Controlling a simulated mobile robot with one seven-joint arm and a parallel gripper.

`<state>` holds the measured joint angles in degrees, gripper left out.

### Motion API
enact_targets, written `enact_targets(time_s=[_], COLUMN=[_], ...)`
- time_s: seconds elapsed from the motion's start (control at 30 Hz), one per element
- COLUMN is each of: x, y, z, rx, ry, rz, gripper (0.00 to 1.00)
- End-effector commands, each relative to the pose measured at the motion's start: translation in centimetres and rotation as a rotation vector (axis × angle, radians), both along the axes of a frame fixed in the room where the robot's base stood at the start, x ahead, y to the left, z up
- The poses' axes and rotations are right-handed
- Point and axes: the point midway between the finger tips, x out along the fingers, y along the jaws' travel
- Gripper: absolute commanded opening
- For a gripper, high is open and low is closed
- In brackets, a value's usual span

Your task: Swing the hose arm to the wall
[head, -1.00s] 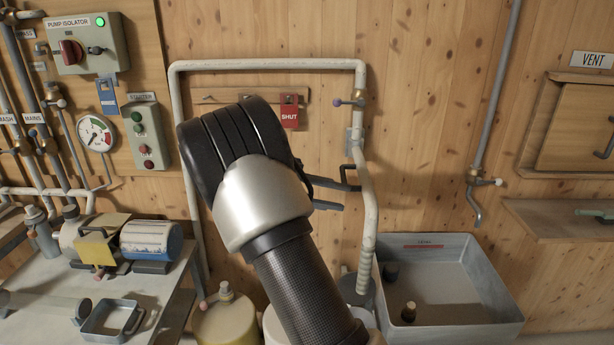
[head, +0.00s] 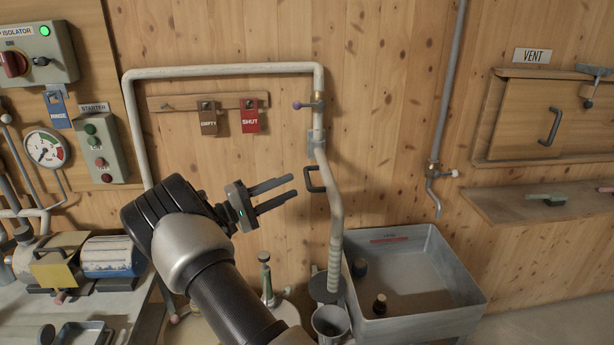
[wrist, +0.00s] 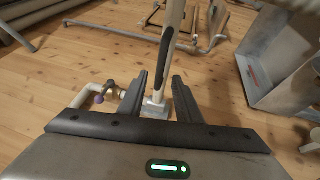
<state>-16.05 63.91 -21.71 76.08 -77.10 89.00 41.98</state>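The hose arm (head: 335,208) is a pale pipe hanging from a grey wall bracket (head: 317,142). A black loop handle (head: 315,180) sticks out to its left, and a ribbed hose end (head: 335,262) hangs beside the grey sink's left side. My gripper (head: 294,186) is open and empty, its two fingers pointing right at the handle, with a small gap. In the wrist view, the open fingers of my gripper (wrist: 160,78) lie either side of the line to the hose arm (wrist: 174,20) and its dark handle (wrist: 166,48). Contact cannot be told.
A grey sink (head: 415,313) holding dark bottles stands right of the hose. A metal cup (head: 330,322) and containers stand below. A peg rail (head: 165,103) carries EMPTY and SHUT tags. A pump bench is at the left; a shelf (head: 560,206) is at the right.

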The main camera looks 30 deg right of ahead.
Motion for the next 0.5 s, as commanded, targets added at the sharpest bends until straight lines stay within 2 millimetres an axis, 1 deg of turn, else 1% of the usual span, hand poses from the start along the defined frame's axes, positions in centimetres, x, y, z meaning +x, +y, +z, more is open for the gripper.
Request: enact_targets(time_s=[0.03,0.2,0.33,0.5], x=[-0.2,-0.4,-0.4,-0.4], y=[-1.3,-4.5,-6.1,-7.1], z=[0.4,0.9,1.1,1.2], rx=[0.000,0.001,0.000,0.001], ry=[0.001,0.001,0.001,0.002], rz=[-0.004,-0.003,-0.002,0.000], gripper=[0.31,0.31,0.31,0.31])
